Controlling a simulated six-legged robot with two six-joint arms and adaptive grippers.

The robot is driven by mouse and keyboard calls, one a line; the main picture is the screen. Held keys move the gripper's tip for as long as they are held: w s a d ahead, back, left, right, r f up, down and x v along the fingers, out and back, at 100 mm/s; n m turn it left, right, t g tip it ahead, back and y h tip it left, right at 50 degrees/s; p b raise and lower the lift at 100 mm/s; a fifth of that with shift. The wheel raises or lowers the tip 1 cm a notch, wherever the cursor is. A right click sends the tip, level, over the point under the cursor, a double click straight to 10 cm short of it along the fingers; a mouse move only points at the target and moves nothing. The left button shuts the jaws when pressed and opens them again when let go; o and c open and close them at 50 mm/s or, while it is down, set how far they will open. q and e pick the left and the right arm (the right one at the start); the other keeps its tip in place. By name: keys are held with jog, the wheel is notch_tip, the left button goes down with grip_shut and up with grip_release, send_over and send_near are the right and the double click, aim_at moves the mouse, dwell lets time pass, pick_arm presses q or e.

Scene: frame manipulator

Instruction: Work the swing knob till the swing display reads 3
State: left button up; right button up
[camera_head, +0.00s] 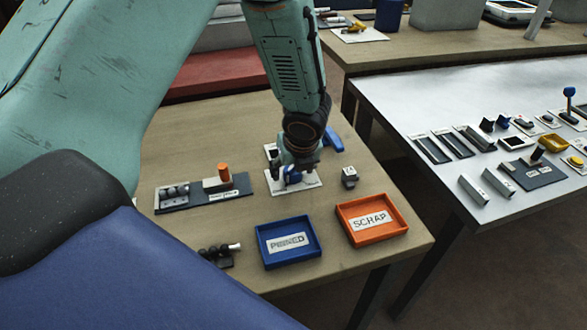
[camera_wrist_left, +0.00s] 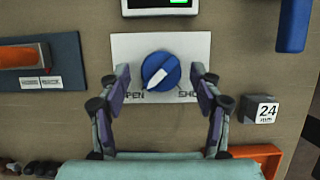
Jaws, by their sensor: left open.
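The blue round knob (camera_wrist_left: 161,71) sits on a white plate (camera_wrist_left: 190,42) with a partly hidden label at each lower side. Its white pointer is turned to the lower left. My left gripper (camera_wrist_left: 160,84) is open, with one finger on each side of the knob; I cannot tell whether they touch it. In the head view my left gripper (camera_head: 298,166) hangs over the knob's plate (camera_head: 308,182) and hides much of the knob. A display (camera_wrist_left: 160,5) with a green lit part is cut off at the top of the wrist view; its reading cannot be read. My right gripper is not in view.
A grey block marked 24 (camera_head: 349,177) stands right of the plate. A blue handle (camera_head: 333,140) lies behind it. A blue PINNED tray (camera_head: 270,259) and an orange SCRAP tray (camera_head: 399,232) are in front. A dark board with an orange part (camera_head: 224,172) is at left.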

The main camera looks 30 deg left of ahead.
pick_arm(q)
jog(key=shift+w+a+f, duration=0.2)
jog(key=shift+c, duration=1)
jog(key=shift+s+d+r, duration=0.1)
jog(key=shift+d+r, duration=0.05)
jog(key=shift+d, duration=0.1)
jog(key=c, duration=0.4)
jog(key=shift+a, duration=0.1)
jog(key=c, duration=0.6)
jog(key=shift+o, duration=0.2)
